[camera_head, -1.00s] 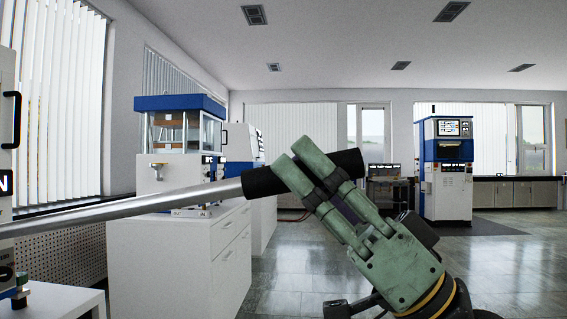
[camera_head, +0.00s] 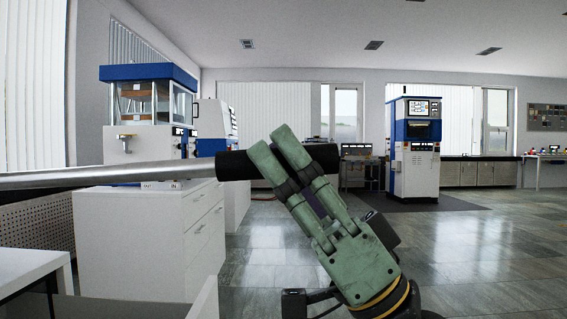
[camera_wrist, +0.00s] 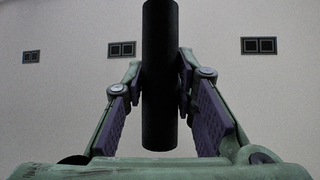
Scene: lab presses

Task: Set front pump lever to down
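The pump lever shows in the head view as a long silver rod (camera_head: 110,176) with a black grip (camera_head: 236,165). The rod runs nearly level, rising slightly from the left edge to the grip. My green gripper (camera_head: 283,160) is shut on the black grip, its fingers across it, with the grip's end sticking out to the right. In the wrist view the grip (camera_wrist: 160,75) stands upright between my gripper's two fingers (camera_wrist: 160,85), and the pads are against its sides. The pump end of the lever is outside the left edge of the view.
A white cabinet (camera_head: 145,240) with a blue-topped press (camera_head: 148,73) stands behind the rod. A white table edge (camera_head: 30,268) is at the lower left. A tall blue and white machine (camera_head: 414,150) stands farther back. The floor on the right (camera_head: 480,260) is open.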

